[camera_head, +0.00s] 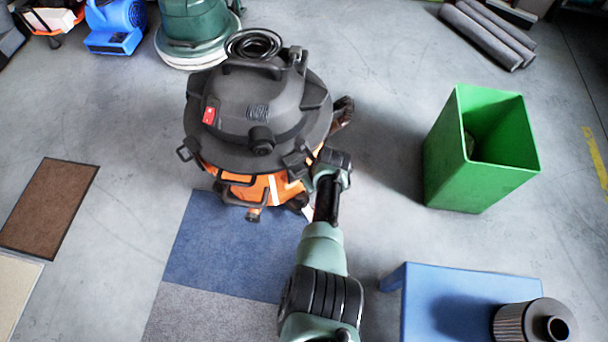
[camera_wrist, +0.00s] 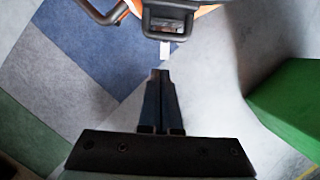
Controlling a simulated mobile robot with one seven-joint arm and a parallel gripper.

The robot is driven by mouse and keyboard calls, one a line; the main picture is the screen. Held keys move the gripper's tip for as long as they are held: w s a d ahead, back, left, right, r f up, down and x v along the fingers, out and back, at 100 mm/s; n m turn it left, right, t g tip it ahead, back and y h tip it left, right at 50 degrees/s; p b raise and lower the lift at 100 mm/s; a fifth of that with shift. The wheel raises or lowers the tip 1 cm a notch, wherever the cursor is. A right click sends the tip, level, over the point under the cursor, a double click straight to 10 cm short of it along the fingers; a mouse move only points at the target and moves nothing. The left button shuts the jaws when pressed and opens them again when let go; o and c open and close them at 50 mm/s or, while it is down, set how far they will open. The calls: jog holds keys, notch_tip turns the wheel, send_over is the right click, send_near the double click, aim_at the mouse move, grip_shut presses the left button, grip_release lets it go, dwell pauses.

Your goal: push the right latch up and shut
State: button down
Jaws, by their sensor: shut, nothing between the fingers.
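The vacuum has a black motor head (camera_head: 258,115) on an orange drum (camera_head: 262,188). Its right latch (camera_head: 297,163) is a black piece at the head's right front rim, close beside the end of my arm. In the wrist view the latch (camera_wrist: 167,24) is a dark frame at the top centre, beyond my fingertips. My gripper (camera_wrist: 160,74) is shut and empty, its tips pointing at the latch with a small gap in the picture. I cannot tell the gap in depth. In the head view my wrist hides the fingertips.
A left loop latch (camera_head: 184,154) sticks out from the head's left rim. A green bin (camera_head: 478,150) stands to the right. A blue low table (camera_head: 425,290) with a cylindrical filter (camera_head: 535,322) is at lower right. Blue and grey mats (camera_head: 225,245) lie in front.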

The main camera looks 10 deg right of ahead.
notch_tip(320, 180, up, 8)
jog(key=w+p, duration=0.1)
jog(key=p, duration=0.2)
jog(key=shift+w+a+r, duration=0.2)
jog(key=shift+w, duration=0.05)
